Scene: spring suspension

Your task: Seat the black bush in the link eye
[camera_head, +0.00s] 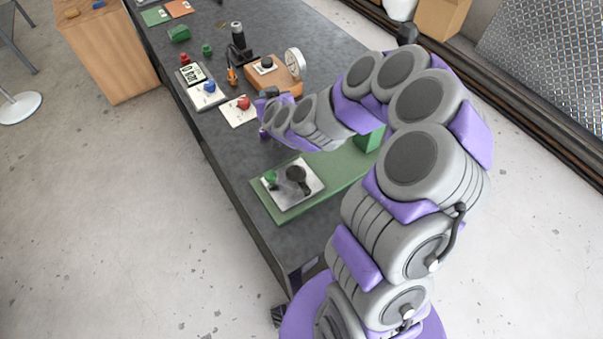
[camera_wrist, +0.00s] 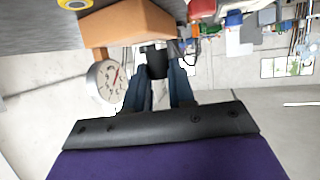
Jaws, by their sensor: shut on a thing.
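My gripper (camera_wrist: 159,80) is shut on a small black cylindrical piece, which I take for the black bush (camera_wrist: 154,60), seen between the two dark fingertips in the wrist view. In the head view my gripper is over the bench, near the tan block, and its fingers are mostly hidden by the arm. A dark link (camera_head: 297,177) with a rounded end lies on a pale metal plate (camera_head: 312,195) at the bench's near end, apart from the gripper. Its eye is too small to make out.
The plate sits on a green board (camera_head: 345,170) with a green block (camera_head: 368,138). A tan block (camera_head: 259,78) and white dial gauge (camera_head: 294,63) stand close to my gripper.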

